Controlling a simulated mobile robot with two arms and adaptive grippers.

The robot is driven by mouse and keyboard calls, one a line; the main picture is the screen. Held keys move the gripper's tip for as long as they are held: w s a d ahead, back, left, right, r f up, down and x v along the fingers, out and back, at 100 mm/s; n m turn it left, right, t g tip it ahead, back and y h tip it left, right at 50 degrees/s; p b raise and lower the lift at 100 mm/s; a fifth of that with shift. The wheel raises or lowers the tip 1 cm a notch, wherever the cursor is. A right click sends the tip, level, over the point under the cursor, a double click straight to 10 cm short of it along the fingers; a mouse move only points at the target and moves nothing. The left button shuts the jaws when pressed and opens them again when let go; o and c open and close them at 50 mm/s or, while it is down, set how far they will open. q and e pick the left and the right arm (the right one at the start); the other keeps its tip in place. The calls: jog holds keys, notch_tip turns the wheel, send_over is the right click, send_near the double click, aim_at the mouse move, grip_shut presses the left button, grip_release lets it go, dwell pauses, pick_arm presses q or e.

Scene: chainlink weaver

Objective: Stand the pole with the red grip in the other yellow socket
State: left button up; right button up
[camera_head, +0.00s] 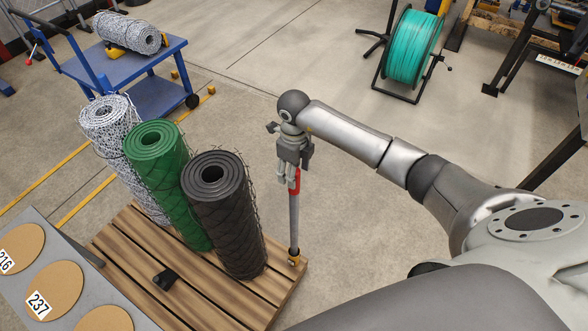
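The pole (294,225) with the red grip (295,186) stands about upright near the right corner of a wooden pallet. Its foot is at a small yellow socket (293,261); I cannot tell how deep it sits. My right gripper (288,183) points down at the top of the pole, its fingers at the red grip and partly covering it. I cannot tell whether they are closed on it. No second yellow socket can be made out clearly on the pallet. My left gripper is not in view.
Grey (105,125), green (158,150) and black (215,185) mesh rolls stand on the pallet (200,297), left of the pole. A blue cart (125,68) and a green wire reel (413,47) stand behind. Floor right of the pole is clear.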

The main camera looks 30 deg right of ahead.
notch_tip(320, 180, up, 12)
dwell(0.7)
dwell(0.4)
